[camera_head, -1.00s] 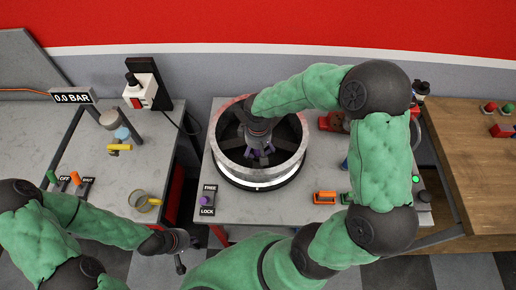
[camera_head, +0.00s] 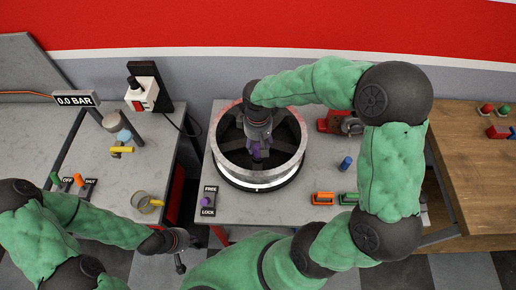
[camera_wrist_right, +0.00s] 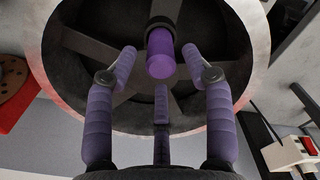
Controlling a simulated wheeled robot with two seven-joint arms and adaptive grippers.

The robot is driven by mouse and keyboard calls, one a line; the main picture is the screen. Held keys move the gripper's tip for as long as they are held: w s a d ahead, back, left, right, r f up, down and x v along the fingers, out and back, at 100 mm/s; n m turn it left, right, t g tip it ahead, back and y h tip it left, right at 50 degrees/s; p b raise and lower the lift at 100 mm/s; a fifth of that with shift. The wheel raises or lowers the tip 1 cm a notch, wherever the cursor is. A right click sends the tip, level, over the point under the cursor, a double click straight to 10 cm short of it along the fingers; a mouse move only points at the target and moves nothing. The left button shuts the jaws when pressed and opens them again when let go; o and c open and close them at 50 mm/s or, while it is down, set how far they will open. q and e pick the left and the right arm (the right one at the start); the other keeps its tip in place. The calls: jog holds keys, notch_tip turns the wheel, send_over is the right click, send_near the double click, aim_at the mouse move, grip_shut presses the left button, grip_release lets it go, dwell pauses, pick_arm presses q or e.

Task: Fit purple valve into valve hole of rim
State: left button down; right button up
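The rim (camera_head: 288,168) lies flat on the middle table, with dark spokes inside its metal wall. My right gripper (camera_head: 257,150) points down inside it. In the right wrist view the purple valve (camera_wrist_right: 160,55) has a purple body and a dark collar. It stands out from the rim's inner side between my spread right fingers (camera_wrist_right: 160,62), with gaps visible on both sides. Whether its far end sits in the valve hole is hidden. My left gripper (camera_head: 180,256) hangs low at the left, away from the rim; its fingers are too small to read.
A FREE/LOCK switch (camera_head: 208,200) stands left of the rim. An orange block (camera_head: 323,198), a green block (camera_head: 348,198) and a blue cylinder (camera_head: 346,163) lie to its right. A red tool (camera_head: 330,122) lies behind. A pressure display (camera_head: 75,98) stands on the left table.

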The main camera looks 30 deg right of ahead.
notch_tip(320, 180, up, 7)
jog(key=shift+w+f+p, duration=0.1)
jog(key=shift+f+p, duration=0.05)
jog(key=shift+p, duration=0.25)
jog(key=shift+f, duration=0.1)
dwell(0.3)
